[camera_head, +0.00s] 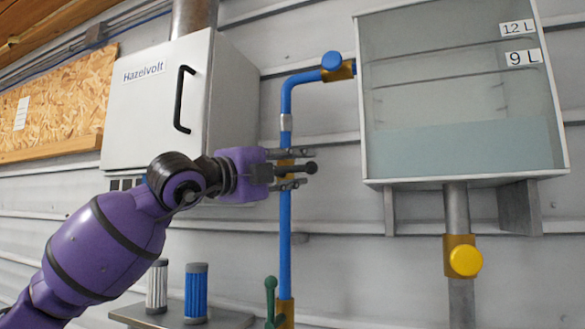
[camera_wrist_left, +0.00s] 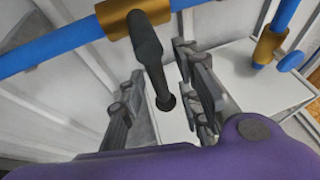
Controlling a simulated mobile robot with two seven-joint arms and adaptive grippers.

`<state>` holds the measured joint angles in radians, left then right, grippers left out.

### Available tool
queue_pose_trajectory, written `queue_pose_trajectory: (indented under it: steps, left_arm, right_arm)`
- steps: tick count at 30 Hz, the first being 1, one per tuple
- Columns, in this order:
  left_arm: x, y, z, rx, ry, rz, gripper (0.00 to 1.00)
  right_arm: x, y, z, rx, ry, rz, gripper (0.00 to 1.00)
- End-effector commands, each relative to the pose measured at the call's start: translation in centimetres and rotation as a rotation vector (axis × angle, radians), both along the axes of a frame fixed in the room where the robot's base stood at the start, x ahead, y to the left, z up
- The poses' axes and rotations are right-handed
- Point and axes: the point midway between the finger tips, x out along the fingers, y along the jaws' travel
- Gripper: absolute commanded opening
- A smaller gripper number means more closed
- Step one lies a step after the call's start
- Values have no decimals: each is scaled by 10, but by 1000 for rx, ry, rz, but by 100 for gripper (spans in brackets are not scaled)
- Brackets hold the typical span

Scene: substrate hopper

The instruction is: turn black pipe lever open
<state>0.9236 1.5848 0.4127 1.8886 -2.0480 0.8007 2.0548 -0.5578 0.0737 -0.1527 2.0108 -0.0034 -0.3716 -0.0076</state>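The black pipe lever (camera_head: 301,169) is a dark bar with a rounded end, on a brass valve of the vertical blue pipe (camera_head: 285,230). It shows clearly in the left wrist view (camera_wrist_left: 150,55), reaching out from the brass valve (camera_wrist_left: 118,17). My left gripper (camera_head: 291,169) is at the valve with its fingers apart, one above and one below the lever. In the left wrist view the lever lies between the open fingers (camera_wrist_left: 162,85), with a gap visible on each side. My right gripper is in neither view.
A clear tank (camera_head: 460,90) hangs right, with a yellow-knobbed valve (camera_head: 465,261) below. A white Hazelvolt cabinet (camera_head: 150,105) is left. A blue-knobbed valve (camera_head: 333,62) sits above; a green lever (camera_head: 271,298) is below. Two filters (camera_head: 196,292) stand on a shelf.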

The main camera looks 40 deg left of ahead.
Motion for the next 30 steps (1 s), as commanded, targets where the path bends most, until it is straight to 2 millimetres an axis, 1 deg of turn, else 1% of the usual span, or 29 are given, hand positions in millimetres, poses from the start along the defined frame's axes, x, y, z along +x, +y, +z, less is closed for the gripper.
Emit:
queue_pose_trajectory:
  steps: [2, 9, 30]
  left_arm:
    - [0, 0, 0, 0, 0, 0, 31]
    - [0, 0, -1, 0, 2, 0, 0]
    - [2, 2, -4, -3, 7, 2, 0]
  right_arm:
    - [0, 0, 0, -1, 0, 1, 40]
    - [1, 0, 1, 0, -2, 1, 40]
    - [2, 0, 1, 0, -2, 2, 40]
